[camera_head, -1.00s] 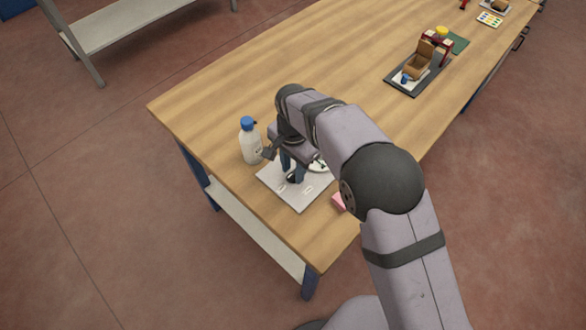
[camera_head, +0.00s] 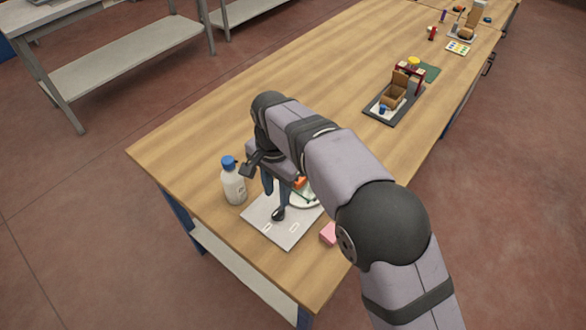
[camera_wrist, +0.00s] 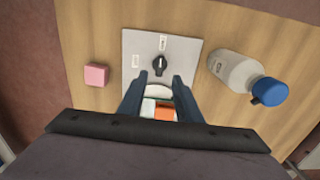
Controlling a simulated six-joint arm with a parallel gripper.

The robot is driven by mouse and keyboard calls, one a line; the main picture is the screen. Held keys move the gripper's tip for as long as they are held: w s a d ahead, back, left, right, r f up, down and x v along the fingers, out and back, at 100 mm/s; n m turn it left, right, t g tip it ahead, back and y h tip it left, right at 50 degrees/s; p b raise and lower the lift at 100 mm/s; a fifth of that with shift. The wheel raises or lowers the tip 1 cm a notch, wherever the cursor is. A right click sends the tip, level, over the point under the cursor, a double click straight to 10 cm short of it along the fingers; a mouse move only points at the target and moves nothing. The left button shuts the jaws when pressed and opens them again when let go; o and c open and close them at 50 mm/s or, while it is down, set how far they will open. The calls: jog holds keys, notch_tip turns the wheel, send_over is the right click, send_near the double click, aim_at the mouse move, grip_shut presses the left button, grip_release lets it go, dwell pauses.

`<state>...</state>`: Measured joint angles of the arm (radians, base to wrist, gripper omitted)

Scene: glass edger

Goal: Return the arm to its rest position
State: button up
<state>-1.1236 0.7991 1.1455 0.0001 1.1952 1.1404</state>
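My gripper (camera_head: 275,190) hangs over the near end of the wooden table, above a light grey panel (camera_head: 262,226). In the wrist view its two dark blue fingers (camera_wrist: 160,80) stand apart with no object gripped between them. A black knob (camera_wrist: 160,66) on the panel shows just beyond the fingertips; in the head view the knob (camera_head: 278,214) lies just below them. My arm bends forward over the table from the lower right and hides part of the tabletop.
A white bottle with a blue cap (camera_head: 233,182) stands close left of my gripper. A pink block (camera_head: 328,233) lies right of the panel. A white dish (camera_wrist: 160,91) with orange and green items is partly hidden. A dark tray with a box (camera_head: 394,98) stands farther back.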

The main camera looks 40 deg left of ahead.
jog(key=w+d+r, duration=0.1)
jog(key=w+d, duration=0.3)
jog(key=d, duration=0.5)
jog(key=w+d, duration=0.3)
jog(key=d, duration=0.6)
jog(key=w+d+r, duration=0.1)
jog(key=w+d, duration=0.3)
jog(key=d, duration=0.5)
jog(key=s+d+f, duration=0.1)
jog(key=s+d, duration=0.5)
jog(key=d, duration=0.4)
jog(key=s+d+f, duration=0.2)
jog(key=s+d, duration=0.4)
jog(key=d, duration=0.5)
